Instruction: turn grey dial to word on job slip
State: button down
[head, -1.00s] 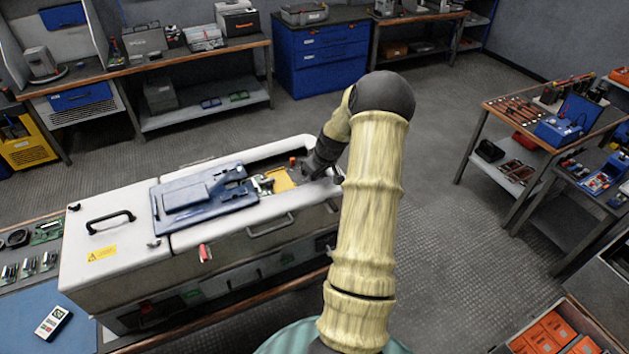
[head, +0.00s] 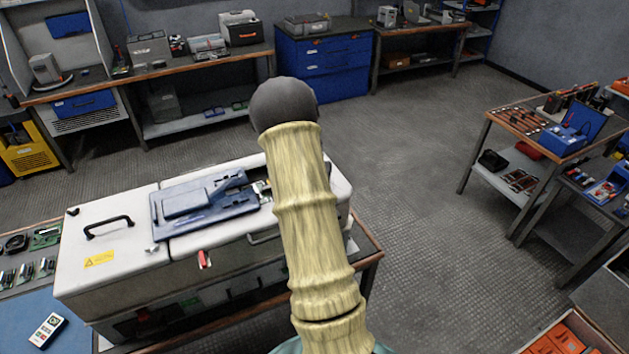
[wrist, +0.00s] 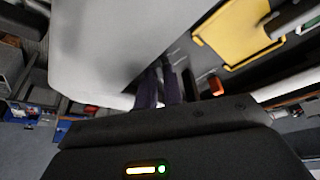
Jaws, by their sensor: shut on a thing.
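My gripper (wrist: 166,72) shows in the wrist view, its two dark fingers close together and reaching down beside the pale casing of the capacitor bank (wrist: 100,40). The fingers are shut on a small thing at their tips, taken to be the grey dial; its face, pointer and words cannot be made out. In the head view my arm hides the gripper and the right part of the open bay of the white capacitor bank (head: 120,255). I cannot make out a job slip in either view.
A blue-grey cover (head: 205,205) lies on top of the bank, left of my arm. A yellow part (wrist: 232,32) and a small red-orange part (wrist: 216,85) are close to the fingers. A black handle (head: 108,225) stands at the bank's left end.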

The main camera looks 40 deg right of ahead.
jog(key=m, duration=0.1)
jog(key=m+g+p, duration=0.1)
jog(key=m, duration=0.1)
jog(key=shift+w+a+m+h+p, duration=0.2)
jog(key=shift+m+h+p, duration=0.1)
jog(key=shift+w+m+g+p, duration=0.1)
jog(key=shift+m+g+p, duration=0.45)
jog(key=shift+m, duration=0.65)
jog(key=c, duration=1.8)
grip_release()
jog(key=b+v, duration=0.4)
jog(key=v, duration=1.3)
jog(key=shift+a, duration=0.3)
